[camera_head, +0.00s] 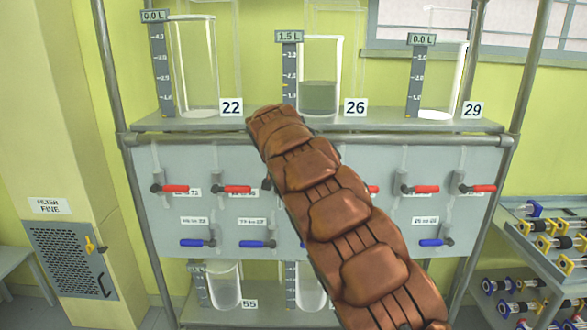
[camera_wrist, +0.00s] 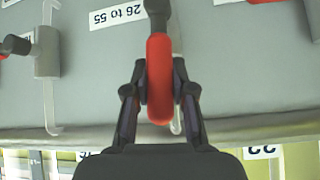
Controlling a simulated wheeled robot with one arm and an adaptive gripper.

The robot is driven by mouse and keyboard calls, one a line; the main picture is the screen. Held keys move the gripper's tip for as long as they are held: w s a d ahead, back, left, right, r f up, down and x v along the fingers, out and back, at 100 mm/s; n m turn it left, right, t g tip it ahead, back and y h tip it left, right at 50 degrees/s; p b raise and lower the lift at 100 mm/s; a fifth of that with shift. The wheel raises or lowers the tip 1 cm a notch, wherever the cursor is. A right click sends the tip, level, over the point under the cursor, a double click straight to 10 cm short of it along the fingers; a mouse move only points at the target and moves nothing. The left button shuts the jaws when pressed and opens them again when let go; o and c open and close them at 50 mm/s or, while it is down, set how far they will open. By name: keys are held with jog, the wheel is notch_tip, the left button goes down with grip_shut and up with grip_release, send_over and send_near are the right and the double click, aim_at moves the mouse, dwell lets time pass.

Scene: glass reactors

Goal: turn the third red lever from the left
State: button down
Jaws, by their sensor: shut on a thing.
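The grey panel (camera_head: 172,160) bears a row of red levers in the head view. The first (camera_head: 175,189) and second (camera_head: 232,189) from the left lie level, pointing right. The third is hidden behind my brown arm there; only a dark bit of its fitting shows. In the wrist view, which is upside down, a red lever (camera_wrist: 160,85) stands lengthwise in the picture, its dark pivot at the top. My gripper (camera_wrist: 160,108) has its fingers on both sides of this lever, shut on it.
Glass vessels 22 (camera_head: 195,70), 26 (camera_head: 320,98) and 29 (camera_head: 441,90) stand on the shelf above; 26 reads 1.5 L, the others 0.0 L. Blue levers (camera_head: 257,244) sit below the red row. Vessel 55 (camera_head: 224,288) is underneath. A parts rack (camera_head: 545,255) stands right.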

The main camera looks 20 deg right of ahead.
jog(key=shift+a, duration=0.1)
dwell(0.5)
jog(key=c, duration=0.9)
grip_release()
jog(key=shift+c, duration=0.2)
jog(key=shift+r, duration=0.1)
jog(key=v, duration=1.2)
jog(key=shift+a, duration=0.15)
